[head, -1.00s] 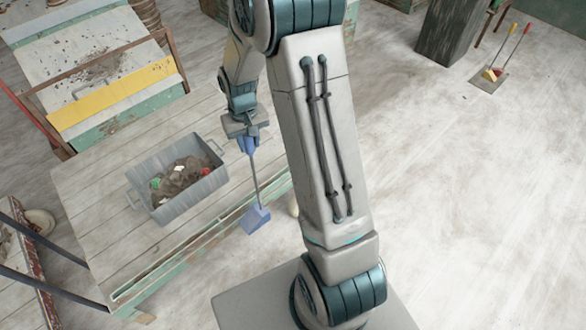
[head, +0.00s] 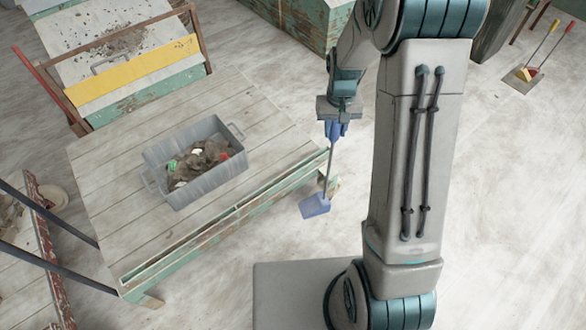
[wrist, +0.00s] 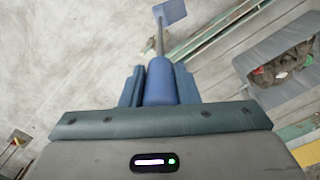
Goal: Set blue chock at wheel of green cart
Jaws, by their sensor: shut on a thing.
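The blue chock (head: 315,206) is a blue wedge on a thin rod with a blue grip. My gripper (head: 336,127) is shut on the grip, and the wedge hangs low beside the right end of the table. In the wrist view the grip (wrist: 160,82) sits between the fingers, with the wedge (wrist: 171,11) at the top edge. A cart-like thing with worn green sides (head: 140,95), a yellow board and a brown-red handle frame stands at upper left. I cannot tell for certain that it is the green cart. No wheel of it shows clearly.
A plank table with green edges (head: 112,190) holds a grey bin (head: 215,183) of clay scraps. A red-edged cart (head: 48,245) stands at lower left. Yellow and red chocks with rods (head: 525,73) rest on a plate at upper right.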

